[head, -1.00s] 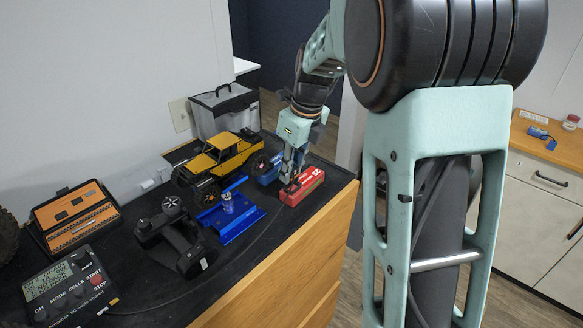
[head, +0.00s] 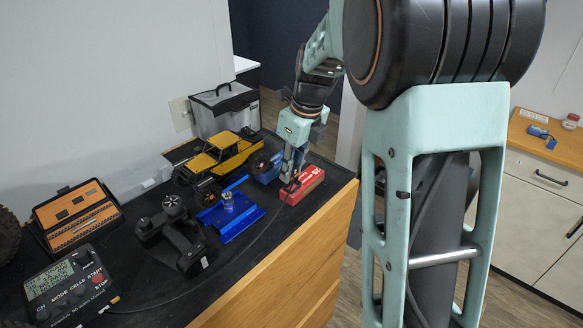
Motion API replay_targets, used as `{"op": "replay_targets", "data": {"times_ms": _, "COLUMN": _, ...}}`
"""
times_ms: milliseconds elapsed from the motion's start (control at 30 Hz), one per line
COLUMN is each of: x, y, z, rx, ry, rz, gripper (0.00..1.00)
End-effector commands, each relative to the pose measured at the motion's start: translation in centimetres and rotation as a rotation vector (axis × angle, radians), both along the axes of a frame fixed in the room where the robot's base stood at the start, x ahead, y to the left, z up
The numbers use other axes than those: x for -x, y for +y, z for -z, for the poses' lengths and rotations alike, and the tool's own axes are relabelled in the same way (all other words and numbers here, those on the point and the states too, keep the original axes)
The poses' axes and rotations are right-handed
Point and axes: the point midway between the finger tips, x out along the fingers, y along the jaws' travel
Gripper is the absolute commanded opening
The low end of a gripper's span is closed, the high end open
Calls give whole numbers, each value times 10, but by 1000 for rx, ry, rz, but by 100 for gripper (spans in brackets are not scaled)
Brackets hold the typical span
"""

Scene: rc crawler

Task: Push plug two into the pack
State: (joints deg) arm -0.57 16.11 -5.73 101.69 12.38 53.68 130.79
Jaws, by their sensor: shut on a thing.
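The red battery pack (head: 306,186) lies on the black bench mat near its right front edge. My gripper (head: 288,182) points down at the left end of the pack, its fingertips close to the pack's end. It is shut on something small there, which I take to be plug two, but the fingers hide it. I cannot tell whether the plug is inside the pack or only against it. A dark cable runs along the mat toward that end.
A yellow crawler truck (head: 215,152) stands behind, with a blue stand (head: 230,215) in front of it and a blue pack (head: 268,168) beside it. A black transmitter (head: 175,238), a charger (head: 70,285) and an orange case (head: 78,215) are at left. A lidded box (head: 225,108) is at the back.

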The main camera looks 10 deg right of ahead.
Motion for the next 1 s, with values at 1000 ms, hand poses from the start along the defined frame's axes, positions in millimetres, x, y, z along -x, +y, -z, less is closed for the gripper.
{"op": "replay_targets", "data": {"times_ms": 1000, "x": 0, "y": 0, "z": 21, "rx": 0, "ry": 0, "rz": 1, "gripper": 33}}
